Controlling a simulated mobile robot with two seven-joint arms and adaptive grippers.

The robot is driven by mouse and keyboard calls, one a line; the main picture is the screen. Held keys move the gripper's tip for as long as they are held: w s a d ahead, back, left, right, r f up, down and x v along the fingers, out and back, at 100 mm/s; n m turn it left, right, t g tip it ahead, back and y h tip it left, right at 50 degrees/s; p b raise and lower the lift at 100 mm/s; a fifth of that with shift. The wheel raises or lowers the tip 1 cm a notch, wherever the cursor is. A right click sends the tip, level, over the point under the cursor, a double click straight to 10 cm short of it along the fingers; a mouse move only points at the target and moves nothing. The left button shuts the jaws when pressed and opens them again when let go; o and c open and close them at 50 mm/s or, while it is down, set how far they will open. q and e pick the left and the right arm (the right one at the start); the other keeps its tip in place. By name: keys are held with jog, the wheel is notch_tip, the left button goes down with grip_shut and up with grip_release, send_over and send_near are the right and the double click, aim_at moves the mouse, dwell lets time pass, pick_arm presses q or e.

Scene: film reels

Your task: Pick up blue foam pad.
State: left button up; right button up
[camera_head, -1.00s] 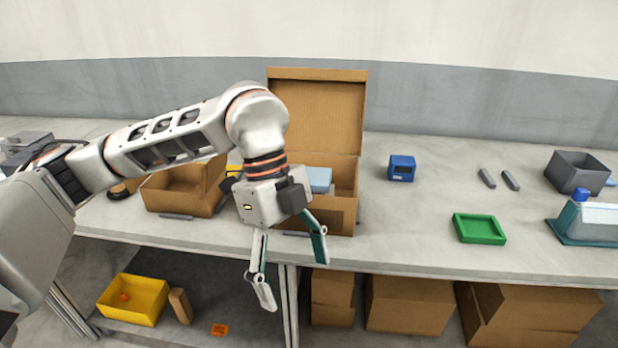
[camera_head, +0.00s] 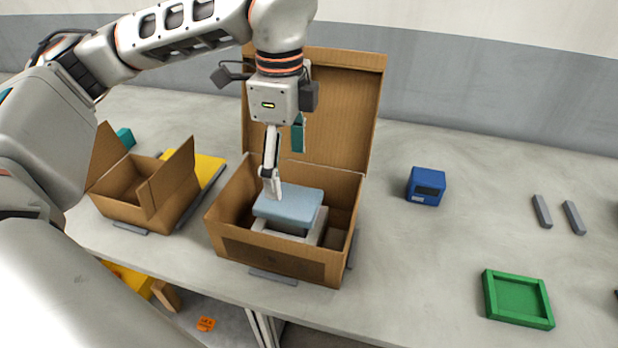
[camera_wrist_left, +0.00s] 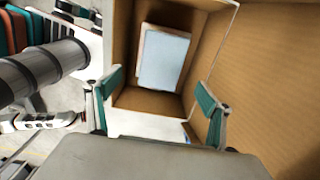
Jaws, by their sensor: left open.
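The blue foam pad (camera_head: 289,206) is a light blue flat block inside the open cardboard box (camera_head: 272,258). It lies on a pale frame-like piece (camera_head: 318,228) in the box. In the left wrist view the pad (camera_wrist_left: 164,62) shows beyond the fingers, within the box walls. My left gripper (camera_head: 283,168) hangs above the box, pointing down, open and empty. One fingertip overlaps the pad's far left edge in the head view; I cannot tell whether it touches. My right gripper is not in view.
The box's raised lid (camera_head: 345,110) stands behind the gripper. A smaller open box (camera_head: 128,208) and a yellow item (camera_head: 203,168) are to the left. A blue cube-like device (camera_head: 426,186) and a green tray (camera_head: 518,299) are to the right, with bare table between.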

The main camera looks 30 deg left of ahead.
aim_at(288, 198)
pick_arm(q)
jog(key=shift+w, duration=0.15)
jog(key=shift+f, duration=1.55)
notch_tip(288, 198, down, 4)
jog(key=shift+a+r, duration=0.15)
jog(key=shift+r, duration=0.1)
jog(key=shift+f, duration=0.6)
jog(key=c, duration=0.9)
jog(key=shift+c, duration=0.6)
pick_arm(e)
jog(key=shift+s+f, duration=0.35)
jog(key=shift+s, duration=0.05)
